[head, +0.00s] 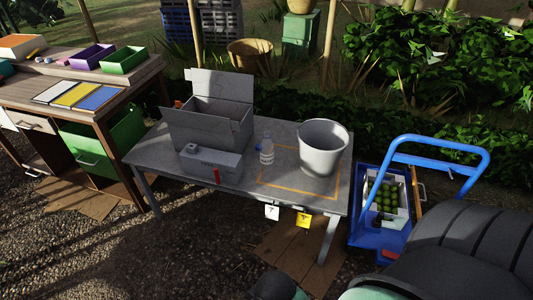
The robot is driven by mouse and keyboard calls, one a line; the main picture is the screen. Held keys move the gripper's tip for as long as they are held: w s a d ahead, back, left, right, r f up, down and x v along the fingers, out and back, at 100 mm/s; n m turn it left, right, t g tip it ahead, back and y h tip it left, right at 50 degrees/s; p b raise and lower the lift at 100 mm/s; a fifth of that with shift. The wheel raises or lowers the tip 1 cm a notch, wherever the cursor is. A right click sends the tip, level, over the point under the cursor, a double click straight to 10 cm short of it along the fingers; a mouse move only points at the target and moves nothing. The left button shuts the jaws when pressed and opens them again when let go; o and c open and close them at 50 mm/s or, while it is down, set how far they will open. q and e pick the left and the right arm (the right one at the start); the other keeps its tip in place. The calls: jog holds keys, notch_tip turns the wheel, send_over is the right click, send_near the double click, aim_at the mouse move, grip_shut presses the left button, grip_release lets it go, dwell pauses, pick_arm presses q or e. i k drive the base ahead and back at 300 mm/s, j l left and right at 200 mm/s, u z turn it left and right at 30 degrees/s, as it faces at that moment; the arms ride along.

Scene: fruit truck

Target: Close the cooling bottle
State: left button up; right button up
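A small clear bottle with a pale label (266,152) stands upright on the grey table (240,192). It is between the grey box and the metal bucket, near the left edge of a yellow outlined square. Its top is too small to tell whether a cap is on it. Neither of my grippers shows in this view.
An open grey carton (205,135) and a low grey box (210,164) stand left of the bottle. A grey bucket (322,150) stands right of it. A blue cart (378,238) with a crate of green fruit is beyond the table's right end.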

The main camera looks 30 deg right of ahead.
aim_at(266, 148)
jog(key=i+z, duration=0.35)
jog(key=i+j+z, duration=0.25)
jog(key=i+z, duration=0.15)
jog(key=i+j+z, duration=0.35)
jog(key=i+l, duration=0.05)
jog(key=l, duration=0.05)
